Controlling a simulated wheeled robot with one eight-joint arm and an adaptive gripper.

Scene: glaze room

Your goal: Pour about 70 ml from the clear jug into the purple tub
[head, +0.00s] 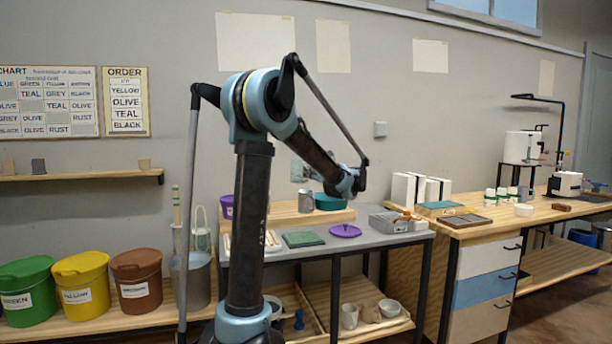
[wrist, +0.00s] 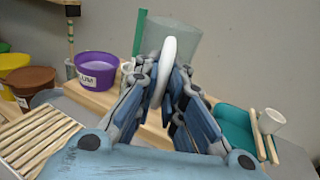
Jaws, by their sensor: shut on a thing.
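The clear jug (wrist: 178,42) is held up in the wrist view, its white handle (wrist: 170,62) between my fingers. My gripper (wrist: 163,88) is shut on that handle. The jug looks about upright, and I cannot make out the liquid level. In the head view the jug (head: 298,171) is a faint pale shape left of my wrist, above the bench. The purple tub (wrist: 96,73), with a white label, stands open on the wooden board, left of the jug and apart from it. In the head view the tub (head: 227,206) is mostly hidden behind my arm.
A teal tub (head: 329,202) and a grey metal cup (head: 305,200) stand on the wooden board (head: 280,219). A purple lid (head: 345,231) and a green tile (head: 303,239) lie in front. A slatted wooden rack (wrist: 38,138) is at lower left in the wrist view.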

